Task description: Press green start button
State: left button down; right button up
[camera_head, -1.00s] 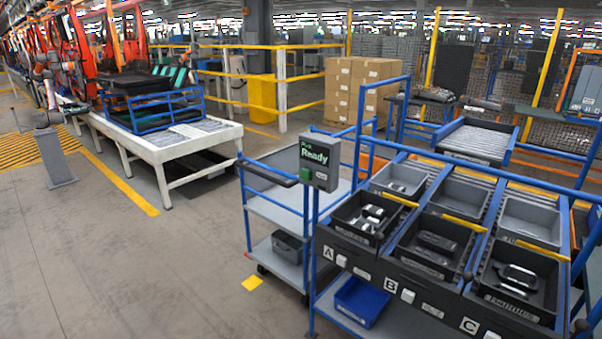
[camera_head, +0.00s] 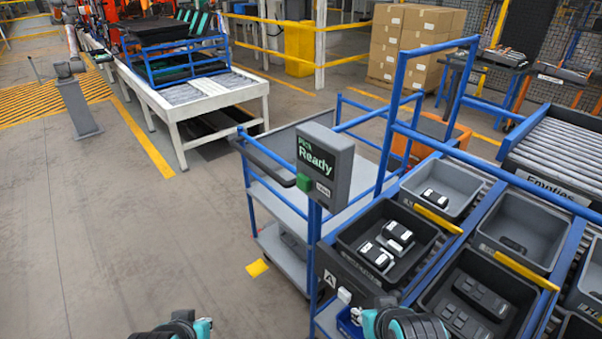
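The green start button (camera_head: 305,184) is a small green block on the lower left part of a grey box labelled "Pick Ready" (camera_head: 326,160). The box stands on a blue post at the left front corner of the picking rack. Teal and black parts of my two arms show at the bottom edge, one left of the post and one in front of the rack. Both are apart from the button. No gripper fingers can be made out in the picture.
Black bins (camera_head: 348,238) with dark and white parts sit in the rack, with grey bins (camera_head: 455,172) behind. A blue-framed cart (camera_head: 277,200) stands behind the box. A roller conveyor labelled "Empties" (camera_head: 560,150) is at the right. The floor (camera_head: 130,240) at left is clear.

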aim_at(304, 183)
jog(key=shift+s+r, duration=0.1)
jog(key=shift+s, duration=0.05)
jog(key=shift+o, duration=0.7)
jog(key=shift+a, duration=0.1)
pick_arm(q)
jog(key=w+d+r+n+t+h+p, duration=0.1)
jog(key=w+d+r+n+p, duration=0.3)
jog(key=w, duration=0.4)
jog(key=w+d+r+n+t+h+p, duration=0.1)
jog(key=w+d+r+n+t+p, duration=0.1)
jog(key=w+p, duration=0.5)
jog(key=w+d+r+n+t+h+p, duration=0.1)
jog(key=w+d+r+n+t+p, duration=0.1)
jog(key=w+d+r+n+p, duration=0.3)
jog(key=w+d+p, duration=0.1)
jog(key=w+d, duration=0.1)
jog(key=w, duration=0.2)
jog(key=shift+d+r+n+t, duration=0.15)
jog(key=shift+r+n+t, duration=0.15)
jog(key=shift+r, duration=0.1)
pick_arm(e)
notch_tip(304, 183, up, 17)
pick_arm(q)
jog(key=w+d, duration=0.5)
jog(key=d, duration=0.2)
jog(key=shift+p, duration=0.3)
pick_arm(e)
jog(key=shift+r, duration=0.25)
